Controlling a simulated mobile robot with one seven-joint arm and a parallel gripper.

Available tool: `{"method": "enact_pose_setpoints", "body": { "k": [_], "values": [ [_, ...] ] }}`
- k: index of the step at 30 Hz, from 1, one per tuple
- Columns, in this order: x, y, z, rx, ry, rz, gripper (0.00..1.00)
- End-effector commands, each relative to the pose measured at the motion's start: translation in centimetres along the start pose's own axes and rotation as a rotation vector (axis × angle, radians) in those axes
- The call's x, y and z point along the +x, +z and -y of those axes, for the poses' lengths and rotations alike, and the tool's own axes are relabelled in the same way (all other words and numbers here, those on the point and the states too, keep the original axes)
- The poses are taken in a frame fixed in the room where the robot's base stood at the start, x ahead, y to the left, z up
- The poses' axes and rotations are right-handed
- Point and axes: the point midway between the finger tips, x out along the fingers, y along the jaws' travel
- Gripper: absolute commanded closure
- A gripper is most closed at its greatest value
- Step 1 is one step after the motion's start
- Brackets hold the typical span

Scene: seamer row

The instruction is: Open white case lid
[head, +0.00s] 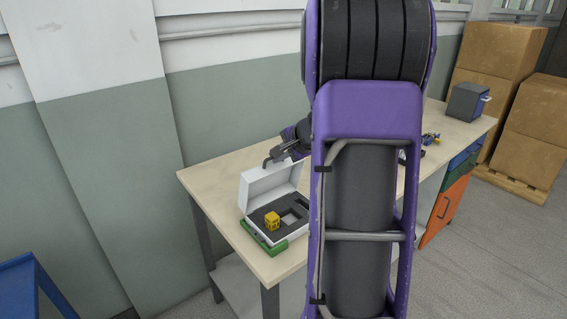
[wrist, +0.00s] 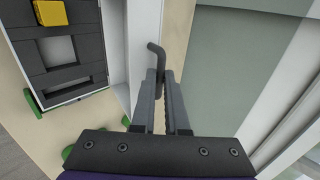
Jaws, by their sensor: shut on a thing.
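The white case (head: 285,225) stands on the workbench with its white lid (head: 265,182) raised, roughly upright at the back. A dark foam insert with cut-outs and a yellow cube (head: 272,220) lie inside; the cube also shows in the wrist view (wrist: 50,13). My gripper (head: 277,157) is at the top edge of the lid. In the wrist view my gripper (wrist: 162,78) is shut on a dark bent handle (wrist: 156,50) beside the white lid (wrist: 144,45). My arm hides part of the bench right of the case.
The workbench (head: 215,178) stands along a grey-green and white wall. Green pieces (head: 262,240) sit at the case's front edge. A grey-blue box (head: 466,102) stands at the bench's far end, with cardboard boxes (head: 535,110) beyond. A blue cart (head: 32,285) is at lower left.

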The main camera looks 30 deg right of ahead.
Motion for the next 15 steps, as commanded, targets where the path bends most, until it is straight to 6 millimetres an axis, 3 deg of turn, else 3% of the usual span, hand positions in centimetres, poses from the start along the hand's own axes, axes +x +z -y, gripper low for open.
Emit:
{"method": "enact_pose_setpoints", "body": {
  "k": [15],
  "values": [
    [0.62, -0.08, 0.92, -0.001, -0.002, -0.002, 1.0]
  ]
}}
